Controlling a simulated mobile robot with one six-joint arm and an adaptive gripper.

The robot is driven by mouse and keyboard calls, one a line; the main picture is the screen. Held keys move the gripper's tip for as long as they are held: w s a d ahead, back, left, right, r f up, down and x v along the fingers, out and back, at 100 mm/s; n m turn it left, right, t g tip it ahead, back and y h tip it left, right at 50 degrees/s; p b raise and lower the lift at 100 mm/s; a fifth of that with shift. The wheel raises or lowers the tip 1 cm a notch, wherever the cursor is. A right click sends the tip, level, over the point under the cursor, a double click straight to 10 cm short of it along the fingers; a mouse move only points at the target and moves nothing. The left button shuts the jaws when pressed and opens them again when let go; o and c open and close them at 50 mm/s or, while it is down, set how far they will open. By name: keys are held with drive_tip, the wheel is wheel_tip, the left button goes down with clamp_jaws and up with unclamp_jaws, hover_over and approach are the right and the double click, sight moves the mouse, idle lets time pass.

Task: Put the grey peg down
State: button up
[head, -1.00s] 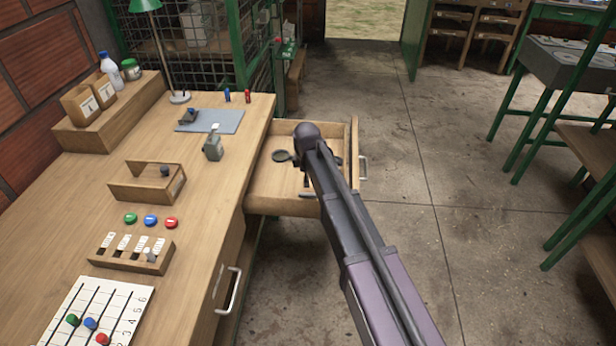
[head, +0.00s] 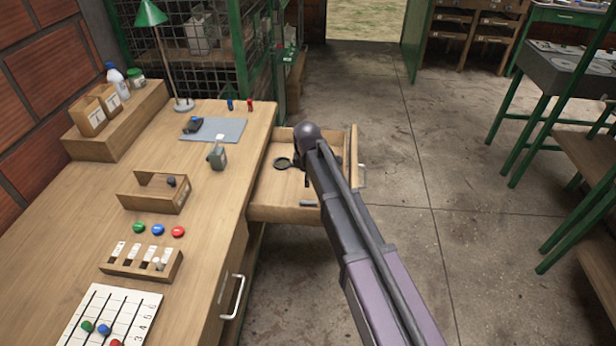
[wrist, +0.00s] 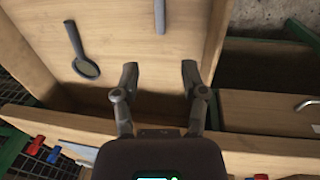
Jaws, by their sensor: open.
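A grey rod that may be the grey peg (wrist: 160,17) lies in the open drawer. In the head view the grey rod (head: 308,204) shows by the drawer's near side wall. My gripper (wrist: 158,78) is open and empty over the drawer, with nothing between its fingers. The rod is ahead of the fingertips in the wrist view, apart from them. In the head view my arm hides most of the gripper. The drawer (head: 285,214) is pulled out from the desk.
A dark magnifying glass (wrist: 85,66) lies in the drawer, left of my fingers. The desk (head: 70,222) holds a slotted rack (head: 143,264), a small wooden tray (head: 152,203), coloured buttons, a lamp and blue and red pegs. The concrete floor on the right is mostly clear.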

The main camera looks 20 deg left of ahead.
idle(0.7)
drive_tip(key=d+m, duration=0.2)
drive_tip(key=d, duration=0.3)
drive_tip(key=s+d+m, duration=0.1)
drive_tip(key=d+m, duration=0.1)
drive_tip(key=d, duration=0.3)
drive_tip(key=d+m, duration=0.2)
drive_tip(key=d, duration=0.3)
drive_tip(key=shift+s+d+g, duration=0.15)
drive_tip(key=shift+s+g, duration=0.05)
drive_tip(key=shift+g, duration=0.1)
drive_tip(key=s+d+m, duration=0.4)
drive_tip(key=d+m, duration=0.1)
drive_tip(key=d, duration=0.4)
drive_tip(key=s+d+m, duration=0.4)
drive_tip(key=d, duration=0.5)
drive_tip(key=s+d+m+g, duration=0.1)
drive_tip(key=s+d+m, duration=0.4)
drive_tip(key=d, duration=0.4)
drive_tip(key=shift+d+m, duration=0.2)
drive_tip(key=shift+m, duration=0.1)
drive_tip(key=shift+s+f, duration=0.1)
drive_tip(key=shift+o, duration=0.6)
drive_tip(key=shift+s, duration=0.1)
